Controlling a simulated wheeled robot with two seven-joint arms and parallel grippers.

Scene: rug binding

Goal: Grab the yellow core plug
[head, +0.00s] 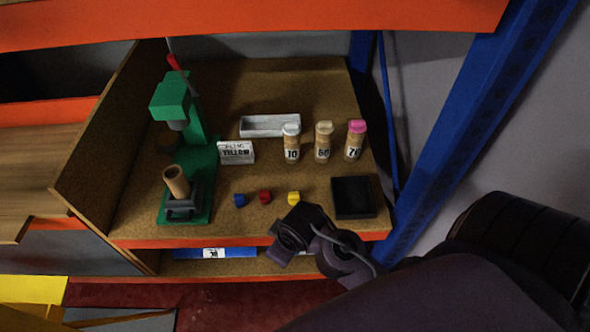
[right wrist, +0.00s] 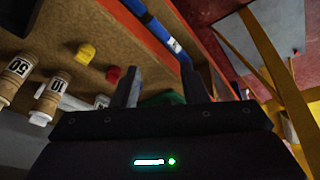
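The yellow core plug (head: 293,197) stands on the brown worktop near its front edge, right of the red plug (head: 265,197) and the blue plug (head: 240,200). It also shows in the right wrist view (right wrist: 86,52), left of my fingers, with the red plug (right wrist: 113,74) closer to them. My right gripper (right wrist: 160,78) is open, with nothing between its two fingers. In the head view, the dark end of my right arm is at the shelf's front edge, just below the yellow plug and apart from it. My left gripper is not in view.
A green press (head: 195,150) holding a brown tube (head: 176,181) stands at the left. Behind the plugs are a lettered white card (head: 236,152), a white tray (head: 270,125) and three numbered, capped tubes (head: 323,143). A black square pad (head: 353,197) lies right. A blue post (head: 470,120) borders the shelf.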

